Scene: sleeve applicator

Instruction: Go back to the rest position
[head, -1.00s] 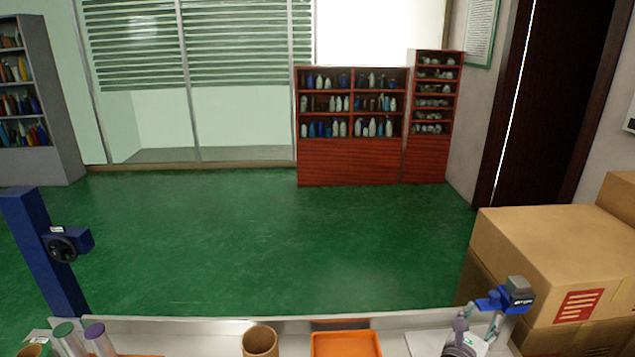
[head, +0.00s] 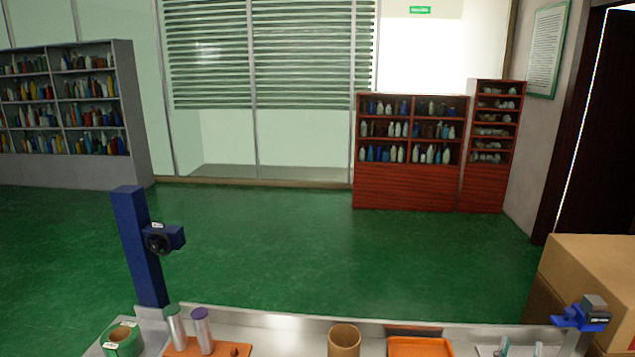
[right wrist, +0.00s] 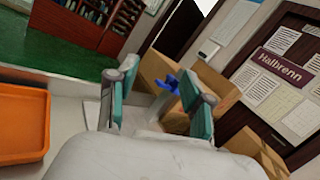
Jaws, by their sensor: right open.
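My right gripper (head: 520,348) shows only as fingertips at the bottom edge of the head view, at the right end of the white table. In the right wrist view its two teal-padded fingers (right wrist: 157,100) stand wide apart with nothing between them. My left gripper is in neither view. On the table in the head view, an orange tray (head: 420,347) lies left of the right gripper, with a brown cylindrical cup (head: 344,341) beside it. The tray also shows at the left of the right wrist view (right wrist: 22,122).
Two capped silver cylinders (head: 202,332) stand on an orange board, beside a green roll (head: 121,341). A blue post (head: 137,245) rises at the table's left. A blue device (head: 583,315) and cardboard boxes (head: 595,265) are at the right. Open green floor (head: 330,255) lies beyond.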

